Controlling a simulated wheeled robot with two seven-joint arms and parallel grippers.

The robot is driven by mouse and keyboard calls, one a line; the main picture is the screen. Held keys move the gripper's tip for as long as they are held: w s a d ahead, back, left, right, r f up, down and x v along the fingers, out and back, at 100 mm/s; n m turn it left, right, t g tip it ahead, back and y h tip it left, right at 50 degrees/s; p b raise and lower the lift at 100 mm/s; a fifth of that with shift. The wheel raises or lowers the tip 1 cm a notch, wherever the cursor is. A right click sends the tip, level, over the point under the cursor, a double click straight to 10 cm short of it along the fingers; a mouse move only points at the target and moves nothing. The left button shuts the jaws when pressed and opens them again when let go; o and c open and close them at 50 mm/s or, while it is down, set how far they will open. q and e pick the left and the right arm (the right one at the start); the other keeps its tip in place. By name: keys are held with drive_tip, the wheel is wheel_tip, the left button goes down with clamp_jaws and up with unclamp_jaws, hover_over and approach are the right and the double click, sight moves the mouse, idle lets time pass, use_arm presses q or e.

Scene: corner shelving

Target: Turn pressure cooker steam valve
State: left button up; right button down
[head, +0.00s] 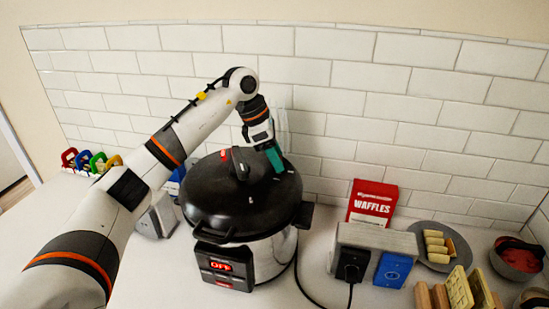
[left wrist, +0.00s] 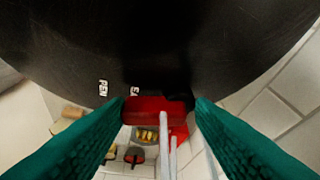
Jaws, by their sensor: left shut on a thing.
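The pressure cooker (head: 240,205) stands on the counter with its black lid on; its front panel reads OFF. My left gripper (head: 275,160) reaches down from above to the right back part of the lid. Its green fingers (left wrist: 160,112) are on either side of a red piece (left wrist: 155,104) at the lid's edge, which I take for the steam valve. They are shut on it. White lettering (left wrist: 103,88) is on the lid beside it. In the head view the fingers hide the valve. My right gripper is in neither view.
A red waffles box (head: 372,203), a grey socket block (head: 375,240) with a black plug and a plate of yellow food (head: 437,247) are right of the cooker. A tiled wall (head: 330,75) is close behind. A cable runs along the counter.

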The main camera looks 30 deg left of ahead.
use_arm(q)
drive_tip(key=n, duration=0.1)
drive_tip(key=n+b, duration=0.1)
drive_tip(key=d+n+y, duration=0.1)
drive_tip(key=shift+s+f+n+t+b, duration=0.1)
drive_tip(key=shift+f+n+t+b, duration=0.2)
drive_tip(key=shift+t, duration=0.1)
drive_tip(key=shift+d+n+t+y+b, duration=0.2)
drive_tip(key=shift+n+t+y+b, duration=0.3)
drive_tip(key=shift+n, duration=1.1)
drive_tip(key=o, duration=0.8)
drive_tip(key=shift+r, duration=0.1)
drive_tip(key=shift+c, duration=0.2)
drive_tip(key=shift+o, duration=0.2)
drive_tip(key=shift+d+r, duration=0.15)
drive_tip(key=shift+d, duration=0.05)
drive_tip(key=shift+a, duration=0.15)
drive_tip(key=shift+r, duration=0.15)
